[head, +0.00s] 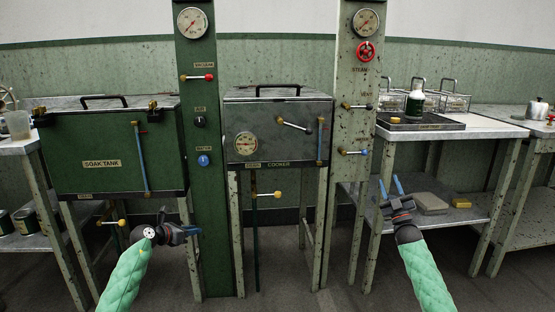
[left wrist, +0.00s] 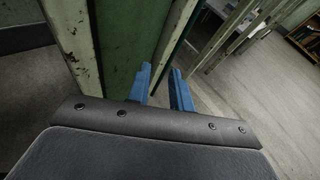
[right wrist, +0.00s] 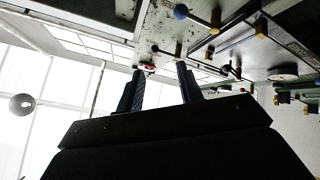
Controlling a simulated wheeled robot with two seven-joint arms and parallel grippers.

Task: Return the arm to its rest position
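My left gripper (head: 192,231) is low in front of the green column, below the soak tank (head: 110,150). In the left wrist view its two blue fingers (left wrist: 160,88) are apart with nothing between them. My right gripper (head: 391,187) is in front of the right worktable's legs, pointing up. In the right wrist view its fingers (right wrist: 160,88) are apart and empty. Neither gripper appears to touch anything.
The cooker (head: 280,130) stands between the green column (head: 213,240) and the grey steam column (head: 357,85), which carries a red valve wheel (head: 365,52). A tray (head: 425,124) with a bottle (head: 415,103) is on the right worktable. Floor in front is clear.

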